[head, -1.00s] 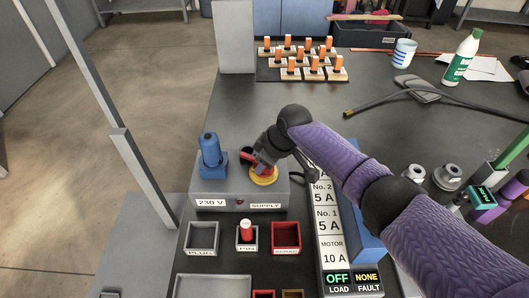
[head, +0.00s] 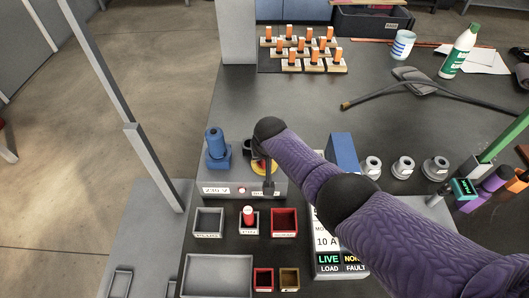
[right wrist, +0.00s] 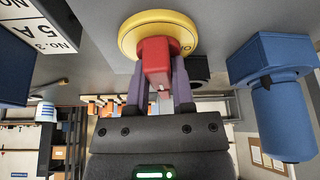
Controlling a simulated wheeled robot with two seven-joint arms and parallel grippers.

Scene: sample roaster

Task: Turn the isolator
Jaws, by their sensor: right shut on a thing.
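The isolator is a red handle (right wrist: 154,56) on a yellow disc (right wrist: 128,36). It sits on the grey 230 V supply box (head: 222,191); in the head view, the yellow disc (head: 258,171) is partly hidden by my right arm. My right gripper (right wrist: 159,88) is shut on the red handle, with one purple finger on each side. A small lamp (head: 242,190) on the box front looks lit red. The display panel (head: 329,259) reads LIVE above LOAD. My left gripper is not in view.
A blue plug-like connector (head: 216,150) stands on the box left of the isolator; it also shows in the right wrist view (right wrist: 276,100). Small trays (head: 208,222) lie in front. A blue block (head: 342,153) and several grey round parts (head: 403,167) are to the right.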

